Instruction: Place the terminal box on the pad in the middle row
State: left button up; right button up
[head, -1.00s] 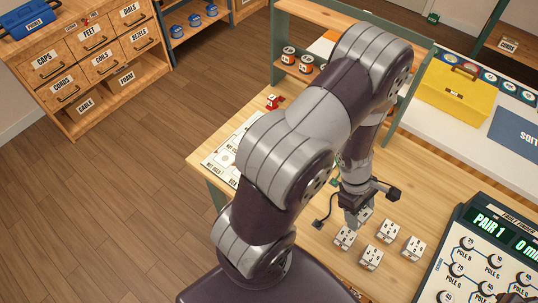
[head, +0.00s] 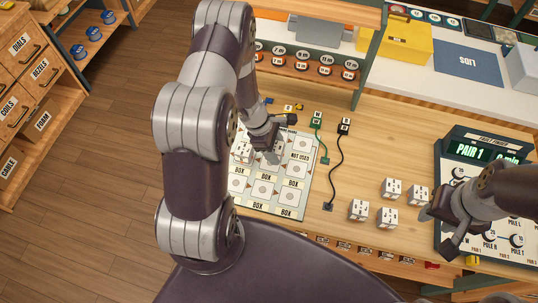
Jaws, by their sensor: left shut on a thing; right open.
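My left gripper (head: 268,146) is shut on a white terminal box (head: 277,157) and holds it over the upper part of the pad board (head: 312,183). I cannot tell whether the box touches the board. The gripper and arm hide part of the board's left and top. Another white box (head: 242,152) stands on the board at upper left, beside the held one. Middle-row pads, such as the central one (head: 263,189), show bare below the gripper. Several more terminal boxes (head: 358,210) stand on the table to the right. My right gripper (head: 437,222) is open and empty beside them.
A green-ended lead (head: 324,140) and a black cable (head: 338,160) lie right of the board. The fault finder (head: 480,150) stands at the right, partly behind my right arm. Bare table (head: 400,130) lies between.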

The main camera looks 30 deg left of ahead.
pick_arm(q)
jog(key=shift+s+a+f, duration=0.4)
jog(key=shift+a+f, duration=0.25)
jog(key=shift+f, duration=0.1)
jog(key=x, duration=0.2)
jog(key=shift+f+p, duration=0.3)
jog(key=shift+f, duration=0.2)
jog(key=shift+a+f, duration=0.1)
jog(key=shift+f, duration=0.15)
jog(key=shift+a+f, duration=0.1)
jog(key=shift+a, duration=0.05)
jog(key=o, duration=1.1)
